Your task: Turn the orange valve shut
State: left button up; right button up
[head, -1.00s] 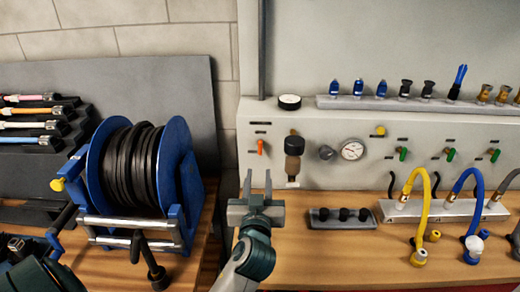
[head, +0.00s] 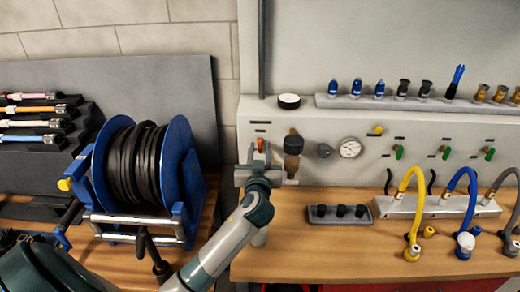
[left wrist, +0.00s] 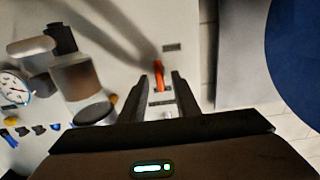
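The orange valve (head: 261,145) is a small upright lever on the pale panel, left of a brown and black cylindrical unit (head: 293,145). My left gripper (head: 256,157) is right in front of the valve, with its fingers pointing at the panel. In the left wrist view the orange lever (left wrist: 159,76) shows between the tips of the two open fingers (left wrist: 160,80). The lever is slightly tilted in that picture. I cannot tell whether the fingers touch it. The gripper partly hides the valve's lower part in the head view. My right gripper is not in view.
A blue hose reel (head: 145,170) stands left of my arm. A pressure gauge (head: 350,148) and several green valves are further right on the panel. A dark block with black knobs (head: 340,222) and yellow (head: 414,200) and blue hoses are on the wooden bench (head: 330,258).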

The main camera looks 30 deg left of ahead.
pick_arm(q)
grip_shut()
jog(key=shift+m, duration=0.4)
jog(key=m, duration=0.2)
jog(key=shift+d+m+p, duration=0.1)
jog(key=shift+m+p, duration=0.2)
jog(key=shift+p, duration=0.1)
jog(key=m+p, duration=0.1)
jog(key=m, duration=0.3)
jog(key=shift+w+p, duration=0.1)
jog(key=shift+p, duration=0.2)
jog(key=shift+d+f+m+p, duration=0.1)
jog(key=shift+m+p, duration=1)
jog(key=shift+m, duration=1.6)
jog(key=shift+d+f+m+p, duration=0.1)
jog(key=shift+m+p, duration=1)
jog(key=shift+m, duration=1.6)
